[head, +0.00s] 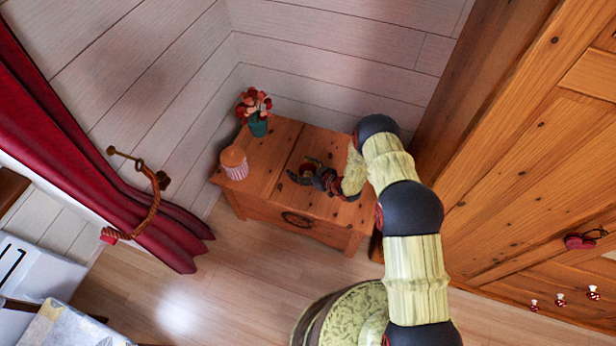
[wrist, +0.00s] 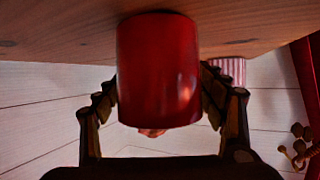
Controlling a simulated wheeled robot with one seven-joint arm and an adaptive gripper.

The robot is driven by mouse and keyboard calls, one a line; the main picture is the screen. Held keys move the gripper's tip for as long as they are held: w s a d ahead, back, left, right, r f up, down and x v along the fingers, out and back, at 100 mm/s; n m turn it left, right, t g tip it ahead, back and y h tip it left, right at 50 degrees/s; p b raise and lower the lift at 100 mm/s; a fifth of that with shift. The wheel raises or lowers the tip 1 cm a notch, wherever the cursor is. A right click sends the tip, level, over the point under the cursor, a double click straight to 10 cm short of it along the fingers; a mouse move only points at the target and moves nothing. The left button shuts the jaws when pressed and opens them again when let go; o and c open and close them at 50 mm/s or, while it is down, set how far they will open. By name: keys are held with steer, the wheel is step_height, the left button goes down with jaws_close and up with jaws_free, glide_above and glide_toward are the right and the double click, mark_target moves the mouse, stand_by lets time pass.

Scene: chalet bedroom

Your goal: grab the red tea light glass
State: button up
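The red tea light glass (wrist: 158,70) fills the middle of the wrist view, between the two fingers of my gripper (wrist: 160,95). A finger lies against each side of it with no clear gap, so my gripper looks shut on it. The finger pads are partly hidden by the glass. In the head view my gripper (head: 314,174) is low over the wooden chest top, and the red glass (head: 308,168) shows as a small patch between its dark fingers. I cannot tell whether the glass still touches the chest.
The wooden chest (head: 262,180) also holds a striped jar with an orange-brown lid (head: 234,163) and a green pot of red flowers (head: 257,120). A plank wall is behind, a wooden wardrobe (head: 540,150) to the right, and a red curtain (head: 90,140) to the left.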

steer(key=c, duration=1.3)
steer(key=shift+r, duration=0.1)
steer(key=shift+c, duration=0.2)
